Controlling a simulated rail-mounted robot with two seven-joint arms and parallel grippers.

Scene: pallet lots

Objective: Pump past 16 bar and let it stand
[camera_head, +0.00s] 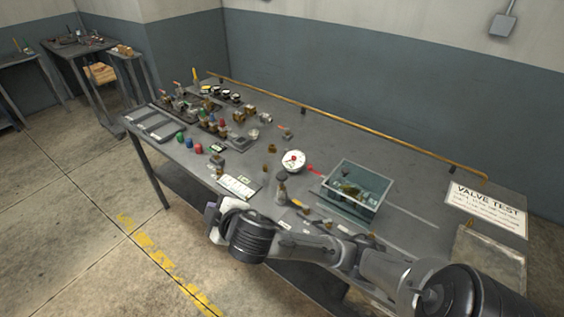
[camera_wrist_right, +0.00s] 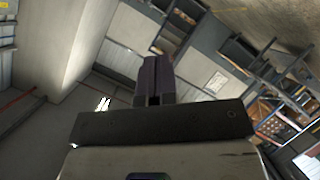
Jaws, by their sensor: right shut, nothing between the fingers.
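A round white pressure gauge (camera_head: 293,160) with a red mark stands on the grey test bench; its reading is too small to tell. A red lever (camera_head: 315,170) shows just right of it. A clear-walled box (camera_head: 357,189) with a brass-coloured part inside stands to the right. A grey upright fitting (camera_head: 281,188) stands below the gauge, possibly part of the pump. My right gripper (camera_wrist_right: 154,98) is shut and empty in the wrist view, pointing away from the bench at walls and shelves. In the head view its arm reaches along the bench's front edge, apart from the gauge. My left gripper is not in view.
Valves, fittings and trays (camera_head: 160,122) crowd the bench's left end. Small tools and labels lie along the front edge. A brass pipe (camera_head: 345,121) runs along the back edge. The bench behind the clear box is mostly free.

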